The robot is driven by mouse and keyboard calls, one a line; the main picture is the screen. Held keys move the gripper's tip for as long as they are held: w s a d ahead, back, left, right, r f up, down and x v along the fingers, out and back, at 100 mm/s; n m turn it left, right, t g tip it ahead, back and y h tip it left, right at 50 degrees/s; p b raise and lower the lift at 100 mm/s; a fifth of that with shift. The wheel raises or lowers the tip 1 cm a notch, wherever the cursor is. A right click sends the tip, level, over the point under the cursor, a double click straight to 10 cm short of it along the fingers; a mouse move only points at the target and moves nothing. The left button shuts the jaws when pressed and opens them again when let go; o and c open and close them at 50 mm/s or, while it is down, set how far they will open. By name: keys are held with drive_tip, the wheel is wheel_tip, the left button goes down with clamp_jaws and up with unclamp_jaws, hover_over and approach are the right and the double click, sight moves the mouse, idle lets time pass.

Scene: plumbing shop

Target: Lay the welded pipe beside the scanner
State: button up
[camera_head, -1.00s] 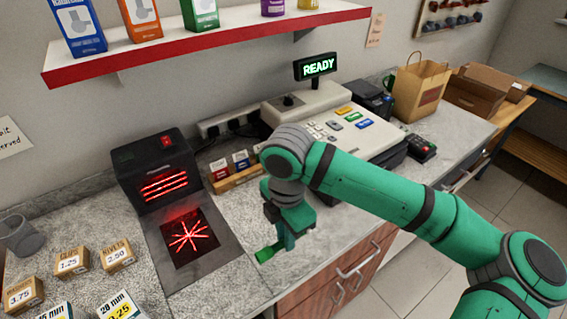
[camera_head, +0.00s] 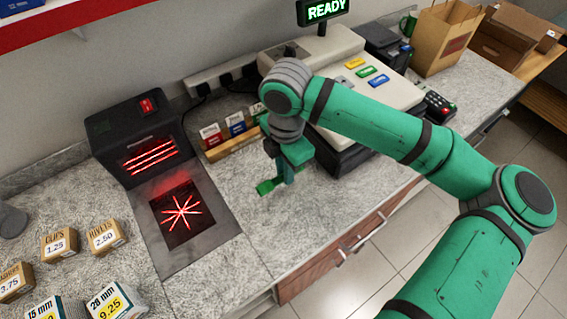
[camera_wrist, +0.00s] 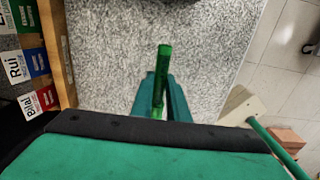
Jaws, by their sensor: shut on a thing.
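The welded pipe (camera_wrist: 164,62) is a short, shiny green piece that sticks out ahead of my fingers in the wrist view. It also shows in the head view as a green end (camera_head: 265,187) at the fingertips. My gripper (camera_head: 284,178) is shut on it, above the speckled counter to the right of the scanner. The rest of the pipe is hidden by the fingers. The scanner is a black upright box (camera_head: 143,143) with red glowing lines and a flat plate (camera_head: 208,239) with a red star-shaped light in its window. I cannot tell whether the pipe touches the counter.
A wooden card holder (camera_head: 232,146) stands behind my gripper. A cash register (camera_head: 345,75) is to the right. Several small price boxes (camera_head: 107,236) sit at the left. Bare counter (camera_head: 240,215) lies between the scanner plate and the front edge.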

drive_tip(key=shift+f, duration=2.8)
drive_tip(key=o, duration=0.8)
wheel_tip(320, 180, up, 11)
drive_tip(key=shift+w+a+f, duration=0.1)
drive_tip(key=shift+w+f, duration=0.05)
drive_tip(key=shift+f, duration=0.05)
drive_tip(key=shift+r, duration=0.1)
